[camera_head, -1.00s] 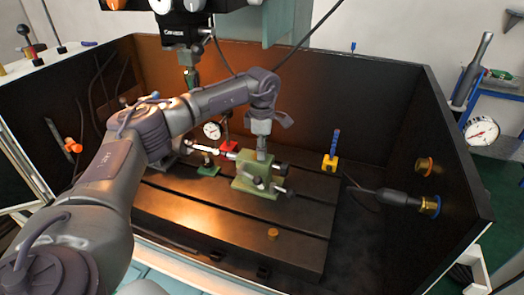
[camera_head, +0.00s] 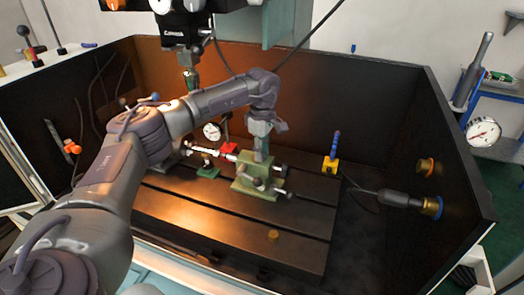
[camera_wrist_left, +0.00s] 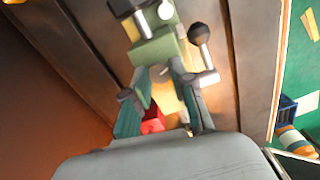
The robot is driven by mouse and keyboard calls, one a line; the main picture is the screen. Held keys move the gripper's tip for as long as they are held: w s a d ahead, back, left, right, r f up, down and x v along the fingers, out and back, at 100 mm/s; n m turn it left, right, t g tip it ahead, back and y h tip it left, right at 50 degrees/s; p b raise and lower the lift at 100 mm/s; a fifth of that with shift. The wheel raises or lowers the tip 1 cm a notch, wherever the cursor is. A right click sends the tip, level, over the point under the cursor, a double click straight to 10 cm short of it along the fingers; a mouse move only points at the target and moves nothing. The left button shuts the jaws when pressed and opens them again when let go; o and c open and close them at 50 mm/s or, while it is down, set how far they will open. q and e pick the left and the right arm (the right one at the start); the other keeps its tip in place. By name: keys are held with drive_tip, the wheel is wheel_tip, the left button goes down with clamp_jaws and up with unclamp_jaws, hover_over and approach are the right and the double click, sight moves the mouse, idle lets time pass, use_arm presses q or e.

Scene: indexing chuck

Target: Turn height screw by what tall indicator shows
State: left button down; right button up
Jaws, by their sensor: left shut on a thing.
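A green fixture (camera_head: 250,186) with dark-knobbed levers stands on the slotted machine table. My left gripper (camera_head: 262,157) points down onto its top. In the left wrist view its two fingers (camera_wrist_left: 163,92) are closed around a part at the fixture, which I take to be the height screw; the fingers and blur hide most of it. A dial indicator (camera_head: 211,131) on a red base (camera_head: 227,148) stands behind and left of the fixture. A shorter green-based stand (camera_head: 207,171) is nearer. The dial is too small to read. My right gripper is not in view.
Dark enclosure walls surround the slotted table (camera_head: 210,205). A yellow block with a blue handle (camera_head: 332,160) stands right of the fixture. The machine spindle (camera_head: 190,75) hangs above. The front-left table surface is clear.

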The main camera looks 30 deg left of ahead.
use_arm(q)
drive_tip(key=shift+w+r, duration=0.1)
drive_tip(key=c, duration=1)
unclamp_jaws()
drive_tip(key=shift+o, duration=0.2)
wheel_tip(320, 180, up, 12)
